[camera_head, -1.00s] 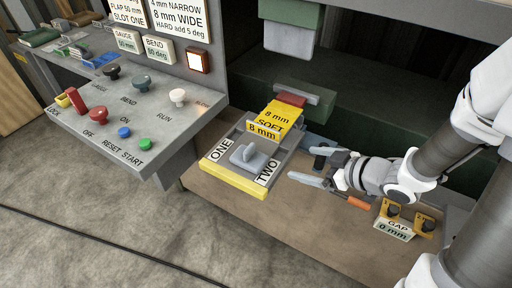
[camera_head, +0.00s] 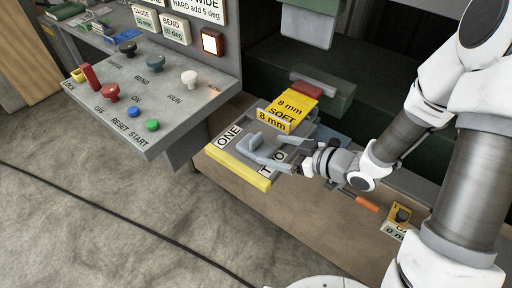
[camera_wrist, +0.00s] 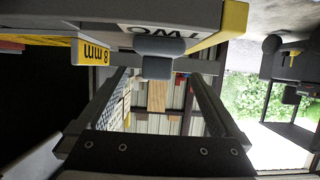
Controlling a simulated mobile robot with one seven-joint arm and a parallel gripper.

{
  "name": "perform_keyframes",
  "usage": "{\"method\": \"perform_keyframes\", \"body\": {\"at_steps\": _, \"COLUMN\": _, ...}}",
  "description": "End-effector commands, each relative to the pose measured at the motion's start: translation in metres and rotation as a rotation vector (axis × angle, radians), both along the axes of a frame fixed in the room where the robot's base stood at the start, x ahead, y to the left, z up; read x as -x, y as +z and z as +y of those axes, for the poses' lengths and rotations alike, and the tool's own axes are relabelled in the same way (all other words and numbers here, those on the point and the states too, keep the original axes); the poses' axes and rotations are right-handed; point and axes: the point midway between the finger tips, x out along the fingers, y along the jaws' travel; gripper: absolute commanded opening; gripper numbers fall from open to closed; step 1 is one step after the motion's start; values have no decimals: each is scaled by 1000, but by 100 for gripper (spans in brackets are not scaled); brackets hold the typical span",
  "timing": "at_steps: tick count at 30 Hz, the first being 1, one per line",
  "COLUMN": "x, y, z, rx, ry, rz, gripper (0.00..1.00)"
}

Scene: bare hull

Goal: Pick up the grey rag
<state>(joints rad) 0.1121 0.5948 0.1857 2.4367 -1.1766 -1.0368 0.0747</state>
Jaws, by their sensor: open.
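I cannot make out a cloth that is surely the grey rag. A grey raised piece (camera_head: 256,141) sits on the tray between the ONE and TWO labels; it looks like a handle. It also shows in the wrist view (camera_wrist: 160,46), ahead of and between my fingers. A flat blue-grey thing (camera_head: 334,139) lies behind my gripper, partly hidden; I cannot tell whether it is cloth. My gripper (camera_head: 273,149) is open over the TWO side of the tray, its fingers close to the grey piece.
The tray has a yellow front edge (camera_head: 238,168). A yellow 8 mm SOFT block (camera_head: 290,106) stands behind the grey piece. An orange-handled tool (camera_head: 366,203) lies to the right, near the GAP sign (camera_head: 394,233). A control panel (camera_head: 170,95) with knobs stands at left.

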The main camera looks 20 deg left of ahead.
Motion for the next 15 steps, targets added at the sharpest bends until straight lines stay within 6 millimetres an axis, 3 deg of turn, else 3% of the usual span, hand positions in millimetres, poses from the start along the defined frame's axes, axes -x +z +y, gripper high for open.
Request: {"method": "perform_keyframes", "body": {"at_steps": 15, "x": -22, "y": -24, "z": 49, "rx": 0, "ry": 3, "rz": 1, "gripper": 100}}
